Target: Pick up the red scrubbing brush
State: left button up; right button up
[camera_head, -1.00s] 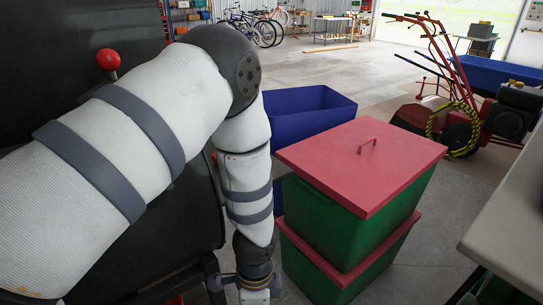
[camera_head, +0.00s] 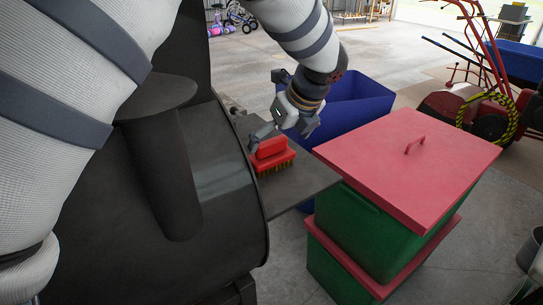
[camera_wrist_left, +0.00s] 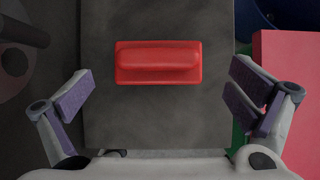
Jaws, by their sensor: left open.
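The red scrubbing brush (camera_head: 272,156) lies bristles down on a dark flat shelf (camera_head: 312,178) beside a black barrel-shaped body. My left gripper (camera_head: 283,137) is just above and beside the brush, with its fingers apart. In the left wrist view the brush (camera_wrist_left: 158,62) lies ahead of the spread fingers (camera_wrist_left: 160,100), centred between them, with its handle upward. Nothing is between the fingers, and they do not appear to touch the brush. My right gripper does not show.
The black barrel-shaped body (camera_head: 110,215) stands left of the shelf. Green boxes with red lids (camera_head: 405,155) are stacked at the right, close to the shelf. A blue bin (camera_head: 350,105) stands behind. Open floor (camera_head: 400,50) lies farther back.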

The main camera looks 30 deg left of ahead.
aim_at(274, 146)
pick_arm(q)
jog(key=x, duration=0.5)
jog(key=shift+f, duration=0.35)
jog(key=shift+s+r, duration=0.1)
jog(key=c, duration=1)
jog(key=shift+r, duration=0.1)
